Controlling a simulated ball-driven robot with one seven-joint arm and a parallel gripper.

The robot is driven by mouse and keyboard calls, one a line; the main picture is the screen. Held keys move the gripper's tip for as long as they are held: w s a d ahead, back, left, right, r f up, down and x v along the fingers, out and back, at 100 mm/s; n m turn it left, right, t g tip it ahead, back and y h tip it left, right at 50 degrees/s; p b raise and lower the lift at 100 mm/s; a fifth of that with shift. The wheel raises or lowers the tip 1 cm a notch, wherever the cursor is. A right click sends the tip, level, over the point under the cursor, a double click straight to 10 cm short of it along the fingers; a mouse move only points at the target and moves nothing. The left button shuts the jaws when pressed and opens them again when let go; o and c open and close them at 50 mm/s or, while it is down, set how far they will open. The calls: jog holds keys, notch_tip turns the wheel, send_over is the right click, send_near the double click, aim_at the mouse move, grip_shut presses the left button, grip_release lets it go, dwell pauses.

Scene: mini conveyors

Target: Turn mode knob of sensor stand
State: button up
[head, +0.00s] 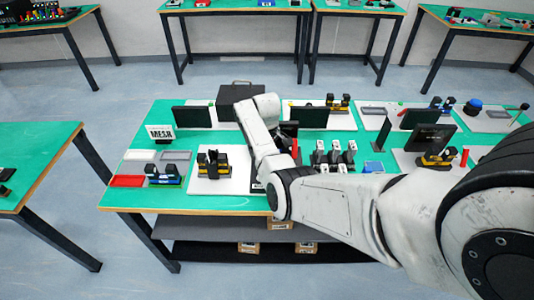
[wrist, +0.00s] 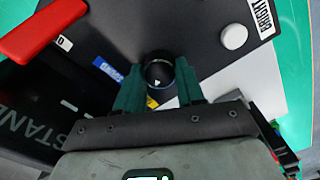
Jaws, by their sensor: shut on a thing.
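The sensor stand's dark panel (wrist: 200,28) fills much of the wrist view, with part of the word STAND on its left side. A round black mode knob (wrist: 160,70) with a small pale mark stands on this panel. My gripper (wrist: 158,88) is shut on the knob, with one dark green finger on each side of it. A blue label (wrist: 108,68) lies left of the knob, and a yellow label shows partly below it. In the head view my arm hides the gripper and knob.
A red lever (wrist: 42,30) sticks out left of the knob, and a white round button (wrist: 233,36) sits to its right near a BRIGHT label. In the head view, several small devices and dark screens (head: 192,117) crowd the green table (head: 230,202).

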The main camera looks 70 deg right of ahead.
jog(key=shift+w+r, duration=0.1)
dwell(0.3)
jog(key=o, duration=1)
jog(key=shift+o, duration=0.2)
notch_tip(320, 180, up, 11)
jog(key=shift+b, duration=0.45)
